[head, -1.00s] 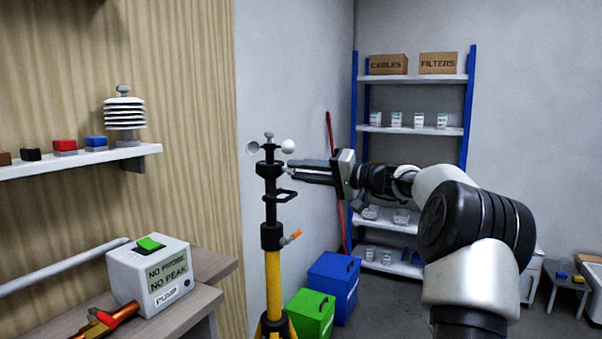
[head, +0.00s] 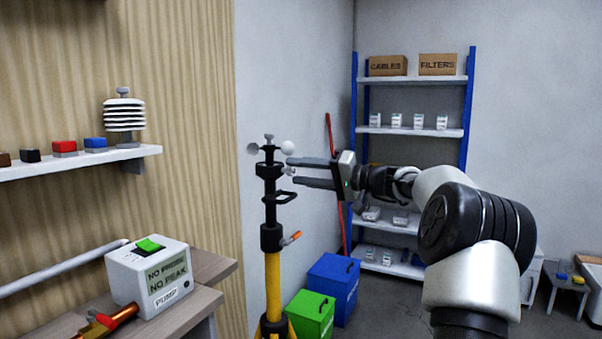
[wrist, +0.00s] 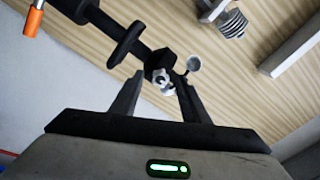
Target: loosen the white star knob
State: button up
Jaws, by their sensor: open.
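The white star knob (wrist: 161,77) sits on the side of the black mast head (wrist: 152,60) in the wrist view. In the head view the knob (head: 287,170) is a small white shape at the mast's right side. My gripper (head: 288,172) is open, with its two fingers level and one above the other, pointing left at the knob. In the wrist view the gripper (wrist: 160,79) has a fingertip on each side of the knob, with visible gaps. Whether the knob is in depth between the fingers is hard to tell.
White cups (head: 288,147) top the mast, close above the upper finger. A black loop bracket (head: 282,197) and an orange lever (head: 291,238) stick out below. The yellow tripod (head: 273,285) stands beside a green bin (head: 311,315) and a blue bin (head: 333,288).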

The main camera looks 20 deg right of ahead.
jog(key=p+v, duration=0.2)
jog(key=v, duration=1.5)
jog(key=shift+s+d, duration=0.1)
jog(key=shift+d, duration=0.05)
